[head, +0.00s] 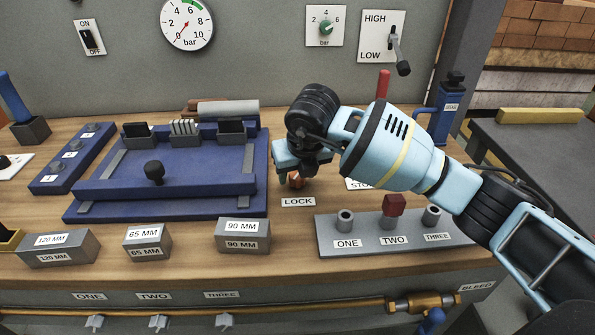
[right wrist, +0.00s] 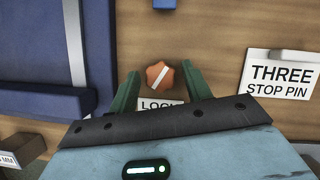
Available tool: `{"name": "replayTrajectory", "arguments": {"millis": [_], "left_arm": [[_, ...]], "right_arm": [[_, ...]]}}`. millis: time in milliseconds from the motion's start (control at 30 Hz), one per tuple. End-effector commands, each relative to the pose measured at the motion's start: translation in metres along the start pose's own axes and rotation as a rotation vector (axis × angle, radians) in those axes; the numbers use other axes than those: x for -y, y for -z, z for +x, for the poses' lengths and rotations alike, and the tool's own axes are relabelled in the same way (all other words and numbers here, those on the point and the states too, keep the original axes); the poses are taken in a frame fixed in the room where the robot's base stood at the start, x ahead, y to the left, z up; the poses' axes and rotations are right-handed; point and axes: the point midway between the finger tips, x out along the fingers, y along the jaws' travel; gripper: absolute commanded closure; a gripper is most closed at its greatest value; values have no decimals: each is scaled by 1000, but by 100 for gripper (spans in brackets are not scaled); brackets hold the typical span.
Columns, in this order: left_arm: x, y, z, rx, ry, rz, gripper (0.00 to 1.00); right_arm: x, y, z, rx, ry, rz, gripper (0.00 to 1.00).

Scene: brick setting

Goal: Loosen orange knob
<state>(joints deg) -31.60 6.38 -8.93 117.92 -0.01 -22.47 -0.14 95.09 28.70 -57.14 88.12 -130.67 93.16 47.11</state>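The orange knob (head: 295,181) sits on the wooden bench above the LOCK label (head: 298,202), mostly hidden by my right gripper (head: 300,163) in the head view. In the right wrist view the knob (right wrist: 160,77) is a lobed orange disc with a pale stripe running diagonally. My right gripper (right wrist: 160,71) is open, with one green finger on each side of the knob. Gaps show between the fingers and the knob. How high the fingertips are above the bench is hard to tell. My left gripper is not in view.
A blue fixture (head: 165,206) with a black knob stands left of the orange knob. A grey block (head: 360,236) with ONE, TWO and THREE posts stands to the right, a red piece (head: 393,205) on TWO. A red lever (head: 383,84) rises behind my right arm. Labelled grey blocks (head: 242,235) line the front.

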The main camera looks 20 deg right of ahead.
Motion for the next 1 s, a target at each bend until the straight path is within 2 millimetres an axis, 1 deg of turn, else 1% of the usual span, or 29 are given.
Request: {"name": "replayTrajectory", "arguments": {"millis": [33,233,267,300,467,667,867,1000], "left_arm": [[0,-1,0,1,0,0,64],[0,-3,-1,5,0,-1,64],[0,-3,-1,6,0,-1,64],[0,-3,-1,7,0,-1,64],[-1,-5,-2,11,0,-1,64],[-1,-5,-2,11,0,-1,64],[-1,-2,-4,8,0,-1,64],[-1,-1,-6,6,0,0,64]], "right_arm": [[0,0,0,0,0,0,58],[0,0,0,0,0,0,84],[0,0,0,0,0,0,88],[0,0,0,0,0,0,89],[0,0,-1,0,-4,-9,89],[1,0,-1,0,-27,-66,89],[2,-1,-1,0,-80,-192,89],[2,-1,-1,0,-129,-309,89]]}}
